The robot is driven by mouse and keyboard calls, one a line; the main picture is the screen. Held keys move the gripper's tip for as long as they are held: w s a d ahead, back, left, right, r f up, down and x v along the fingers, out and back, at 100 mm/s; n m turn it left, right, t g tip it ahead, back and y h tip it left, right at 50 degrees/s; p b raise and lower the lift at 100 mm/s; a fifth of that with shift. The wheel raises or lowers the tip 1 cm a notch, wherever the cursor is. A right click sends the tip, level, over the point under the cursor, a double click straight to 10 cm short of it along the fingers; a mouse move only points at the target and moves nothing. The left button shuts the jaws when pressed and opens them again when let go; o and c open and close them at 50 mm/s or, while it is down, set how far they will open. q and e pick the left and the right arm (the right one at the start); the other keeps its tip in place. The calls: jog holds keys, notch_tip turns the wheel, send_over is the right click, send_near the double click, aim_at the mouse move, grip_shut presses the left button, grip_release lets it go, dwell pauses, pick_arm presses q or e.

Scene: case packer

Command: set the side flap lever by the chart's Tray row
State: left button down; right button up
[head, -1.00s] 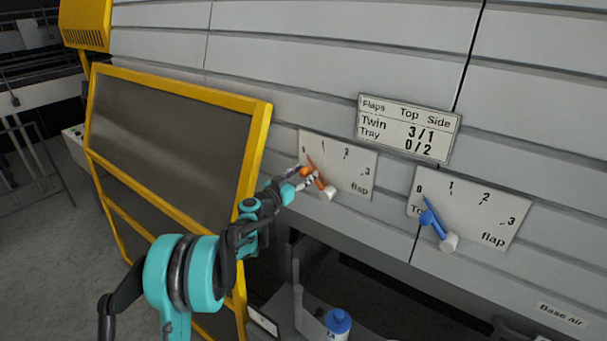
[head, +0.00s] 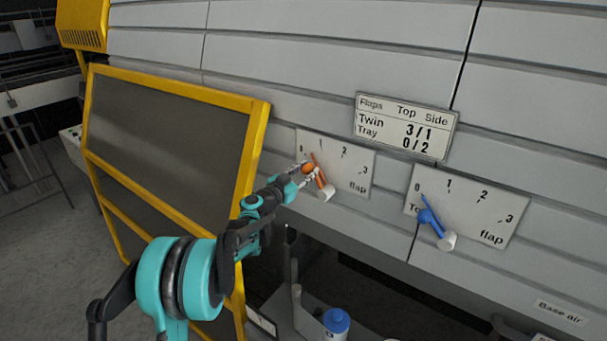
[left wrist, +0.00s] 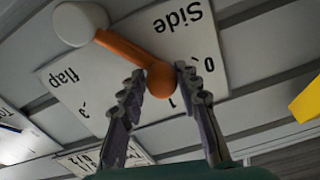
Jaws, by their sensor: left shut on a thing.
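The orange side flap lever (head: 319,177) is on a white dial plate (head: 352,168) marked 0 to 3. Its tip points close to the 1 mark. My left gripper (head: 308,172) is shut on the lever's round knob. In the left wrist view the orange knob (left wrist: 160,80) sits between the two fingers (left wrist: 162,88), and the plate reads "Side" and "flap". The chart (head: 406,127) gives the Tray row as 0/2, top 0 and side 2. My right gripper is not in view.
A blue lever (head: 430,216) on the top flap plate (head: 478,213) to the right points at 0. A yellow-framed dark panel (head: 170,145) stands left, close to my left arm. A blue-capped bottle (head: 336,322) stands below.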

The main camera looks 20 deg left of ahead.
pick_arm(q)
jog(key=s+d+r+m+b, duration=0.1)
jog(key=s+d+m+b, duration=0.1)
jog(key=d+m, duration=0.5)
jog(key=shift+s+d+r+m+b, duration=0.2)
jog(key=shift+s+m+b, duration=0.2)
jog(key=shift+m, duration=0.8)
jog(key=c, duration=1.2)
grip_release()
jog(key=shift+o, duration=0.2)
jog(key=shift+s, duration=0.1)
